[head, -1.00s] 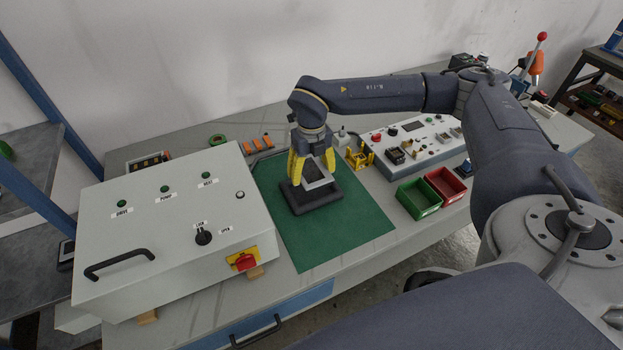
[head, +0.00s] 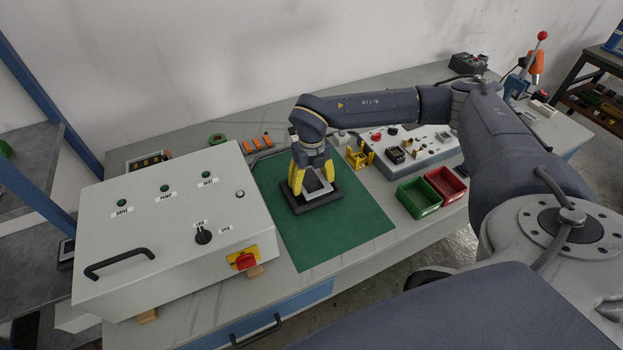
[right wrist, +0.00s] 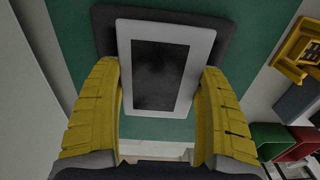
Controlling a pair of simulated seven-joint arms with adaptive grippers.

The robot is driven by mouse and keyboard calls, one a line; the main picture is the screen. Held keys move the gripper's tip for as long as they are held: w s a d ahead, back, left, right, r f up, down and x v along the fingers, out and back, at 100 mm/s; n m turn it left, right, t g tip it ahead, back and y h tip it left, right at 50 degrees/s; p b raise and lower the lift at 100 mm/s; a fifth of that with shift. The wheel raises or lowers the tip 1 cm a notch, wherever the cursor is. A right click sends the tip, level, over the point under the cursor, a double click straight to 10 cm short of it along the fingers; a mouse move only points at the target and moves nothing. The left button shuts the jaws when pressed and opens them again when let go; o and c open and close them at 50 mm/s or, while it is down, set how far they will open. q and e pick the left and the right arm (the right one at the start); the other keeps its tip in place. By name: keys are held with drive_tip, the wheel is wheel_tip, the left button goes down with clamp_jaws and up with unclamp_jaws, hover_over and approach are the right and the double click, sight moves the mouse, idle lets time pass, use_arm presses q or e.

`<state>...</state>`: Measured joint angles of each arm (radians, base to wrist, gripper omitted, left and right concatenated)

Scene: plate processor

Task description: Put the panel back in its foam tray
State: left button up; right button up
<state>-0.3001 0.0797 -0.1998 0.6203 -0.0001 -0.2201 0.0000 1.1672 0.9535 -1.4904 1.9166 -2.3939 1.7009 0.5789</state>
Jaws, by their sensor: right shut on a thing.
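The panel (right wrist: 165,68), a light-framed rectangle with a dark face, is between the yellow fingers of my right gripper (right wrist: 161,95) in the right wrist view. The fingers are shut on its two sides. In the head view the panel (head: 317,183) is low over the dark foam tray (head: 324,203), within its outline. The tray (right wrist: 224,28) also shows behind the panel in the right wrist view. I cannot tell whether the panel touches the tray floor. The tray lies on a green mat (head: 345,235). My left gripper is not in view.
A grey control cabinet (head: 160,230) stands left of the mat. A green bin (head: 418,198) and a red bin (head: 446,186) stand to the right. A yellow holder (head: 360,157) and a button console (head: 410,143) are behind them. The mat's front part is clear.

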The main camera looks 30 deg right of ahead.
sight(312, 180)
drive_tip(key=o, duration=1.5)
wheel_tip(312, 180, up, 13)
